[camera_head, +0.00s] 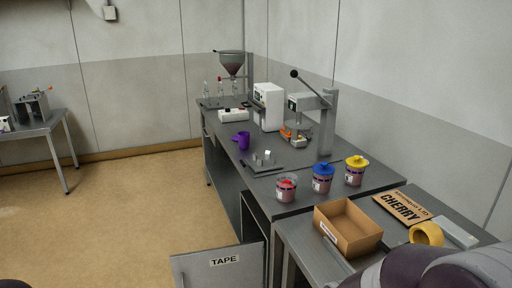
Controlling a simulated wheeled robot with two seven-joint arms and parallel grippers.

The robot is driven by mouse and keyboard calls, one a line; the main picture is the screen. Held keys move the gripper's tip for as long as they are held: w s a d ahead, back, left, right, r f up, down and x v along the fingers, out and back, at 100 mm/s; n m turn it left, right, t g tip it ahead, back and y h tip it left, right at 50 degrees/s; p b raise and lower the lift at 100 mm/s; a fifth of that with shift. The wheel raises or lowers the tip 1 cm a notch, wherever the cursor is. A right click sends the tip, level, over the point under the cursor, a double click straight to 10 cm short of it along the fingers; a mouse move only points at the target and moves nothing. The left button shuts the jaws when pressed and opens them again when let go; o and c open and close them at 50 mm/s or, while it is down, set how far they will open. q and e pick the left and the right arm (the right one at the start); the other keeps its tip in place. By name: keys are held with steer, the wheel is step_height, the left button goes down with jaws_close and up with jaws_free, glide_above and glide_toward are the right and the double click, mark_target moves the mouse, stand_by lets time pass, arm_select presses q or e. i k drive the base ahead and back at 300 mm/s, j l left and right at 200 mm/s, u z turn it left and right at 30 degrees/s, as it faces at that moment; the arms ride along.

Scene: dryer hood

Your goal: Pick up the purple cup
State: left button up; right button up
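The purple cup (243,140) stands on the grey workbench (225,150), near its left edge and left of the white machine. A small purple part shows on its left side, perhaps its handle. Neither gripper is in view. A dark rounded part at the bottom right is likely one of my arm links, and a small dark shape sits at the bottom left corner. Nothing is touching the cup.
A white machine (268,106) and a lever press (325,120) stand behind the cup. A small metal fixture (264,160) is in front of it. Several lidded jars and an open cardboard box (347,228) are nearer.

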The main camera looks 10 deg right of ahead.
mark_target(244, 137)
steer(key=i+z, duration=0.1)
steer(key=z, duration=2.7)
steer(key=j, duration=0.65)
steer(key=k+j+z, duration=0.1)
steer(key=j, duration=0.6)
steer(key=k+j, duration=0.1)
steer(key=j, duration=1.2)
steer(key=k+j+z, duration=0.1)
steer(key=j, duration=0.55)
steer(key=k+j, duration=0.15)
steer(key=j, duration=0.5)
